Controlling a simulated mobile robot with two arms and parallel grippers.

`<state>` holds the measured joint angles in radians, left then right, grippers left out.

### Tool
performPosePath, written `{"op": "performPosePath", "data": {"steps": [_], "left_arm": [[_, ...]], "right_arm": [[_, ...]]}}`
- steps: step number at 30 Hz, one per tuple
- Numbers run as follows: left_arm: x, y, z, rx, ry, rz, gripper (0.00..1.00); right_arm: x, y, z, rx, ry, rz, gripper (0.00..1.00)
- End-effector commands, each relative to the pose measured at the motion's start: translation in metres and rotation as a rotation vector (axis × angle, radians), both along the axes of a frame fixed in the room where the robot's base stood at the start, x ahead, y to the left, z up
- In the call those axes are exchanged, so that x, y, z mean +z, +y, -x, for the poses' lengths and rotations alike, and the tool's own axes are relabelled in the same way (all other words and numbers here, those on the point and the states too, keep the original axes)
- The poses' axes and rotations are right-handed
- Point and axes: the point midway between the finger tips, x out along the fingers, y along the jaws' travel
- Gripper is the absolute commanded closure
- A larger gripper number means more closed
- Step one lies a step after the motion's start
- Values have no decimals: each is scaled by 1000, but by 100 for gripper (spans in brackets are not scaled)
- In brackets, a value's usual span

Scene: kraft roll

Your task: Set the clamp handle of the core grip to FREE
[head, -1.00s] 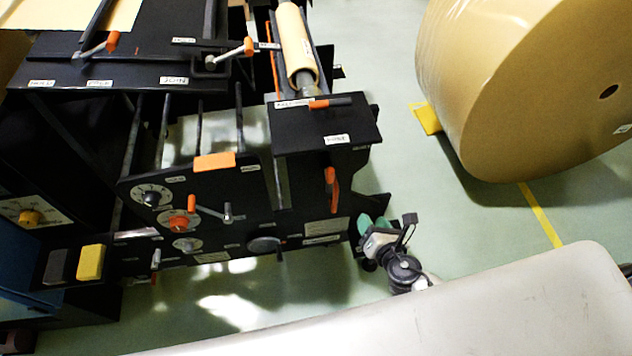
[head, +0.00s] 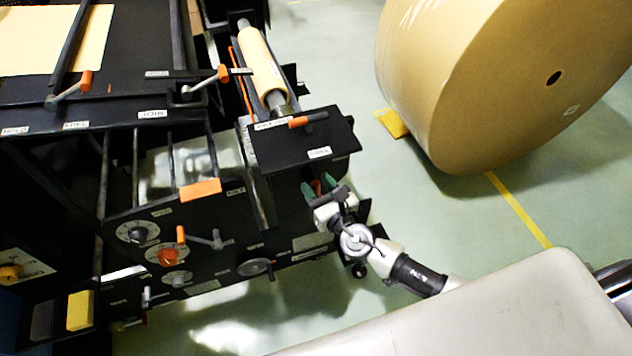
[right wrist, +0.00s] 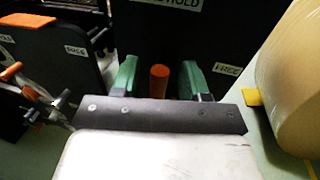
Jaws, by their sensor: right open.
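A black block at the end of the core roller carries a HOLD label (head: 272,125) and a FREE label (head: 318,152). An orange-and-black handle (head: 308,120) lies on it, its orange end beside HOLD. A second orange handle (head: 316,187) stands below the block. Which one is the clamp handle I cannot tell for sure. My right gripper (head: 319,190) is open, its green fingers on either side of the lower handle. That orange handle (right wrist: 159,82) shows between the fingers in the right wrist view; contact is unclear. FREE (right wrist: 228,69) shows right of it. My left gripper is not in view.
The dial panel (head: 130,210) with other orange levers is left of my right gripper. A brown core (head: 262,68) lies behind the block. A large kraft roll (head: 470,80) stands on the right, with green floor between.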

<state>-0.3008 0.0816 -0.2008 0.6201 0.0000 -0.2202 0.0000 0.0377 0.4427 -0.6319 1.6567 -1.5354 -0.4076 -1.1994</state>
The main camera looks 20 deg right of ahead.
Motion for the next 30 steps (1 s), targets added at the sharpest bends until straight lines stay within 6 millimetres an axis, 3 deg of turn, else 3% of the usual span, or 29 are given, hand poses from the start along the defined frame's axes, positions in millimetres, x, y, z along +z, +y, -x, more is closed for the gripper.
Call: {"op": "performPosePath", "data": {"steps": [11, 20, 30], "left_arm": [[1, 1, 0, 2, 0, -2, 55], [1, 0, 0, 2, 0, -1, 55], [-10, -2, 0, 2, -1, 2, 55]], "right_arm": [[0, 2, -7, 1, 1, -2, 56], [0, 2, -7, 0, 1, -1, 100], [-3, 0, -7, 1, 2, -45, 100]]}}
